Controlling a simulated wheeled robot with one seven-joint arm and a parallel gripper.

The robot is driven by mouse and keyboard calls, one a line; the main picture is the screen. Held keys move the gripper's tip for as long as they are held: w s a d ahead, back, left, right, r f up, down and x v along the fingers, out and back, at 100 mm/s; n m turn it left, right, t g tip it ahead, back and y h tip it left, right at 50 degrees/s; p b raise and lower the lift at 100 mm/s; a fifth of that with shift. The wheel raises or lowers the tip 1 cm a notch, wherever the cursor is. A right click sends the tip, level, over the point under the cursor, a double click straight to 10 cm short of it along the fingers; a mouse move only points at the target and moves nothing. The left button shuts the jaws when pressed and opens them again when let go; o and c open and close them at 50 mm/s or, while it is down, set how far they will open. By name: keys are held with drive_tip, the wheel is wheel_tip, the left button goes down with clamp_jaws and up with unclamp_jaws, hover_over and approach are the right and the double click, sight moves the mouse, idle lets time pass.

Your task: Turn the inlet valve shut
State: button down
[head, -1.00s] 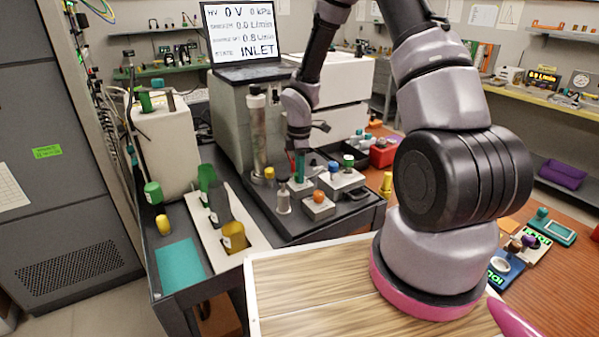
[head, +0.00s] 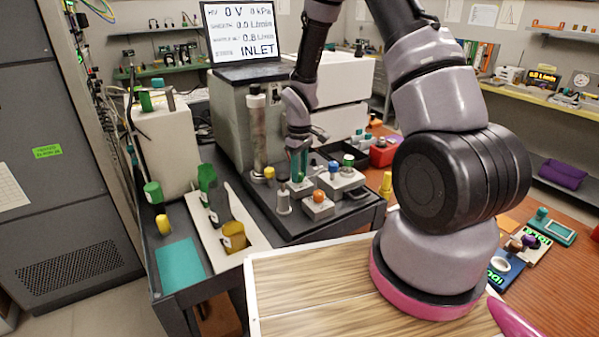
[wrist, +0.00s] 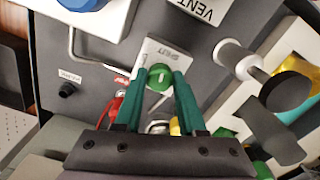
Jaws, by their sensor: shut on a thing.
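The inlet valve shows in the wrist view as a round green knob (wrist: 160,78) on a small pale block (wrist: 166,54) with partly readable lettering. My gripper (wrist: 163,73) has its two teal fingers closed on opposite sides of the knob, one on each side. A screen (head: 243,33) at the back reads INLET, 0 V and 0.8 L/min.
Close by stand a block with an orange knob (head: 319,197), a block with a blue knob (head: 334,166) and a glass column (head: 257,130). In the wrist view a block labelled VENT (wrist: 195,10) is near.

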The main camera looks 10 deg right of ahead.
drive_tip(key=shift+m, duration=1)
drive_tip(key=c, duration=0.5)
unclamp_jaws()
wheel_tip(320, 180, up, 11)
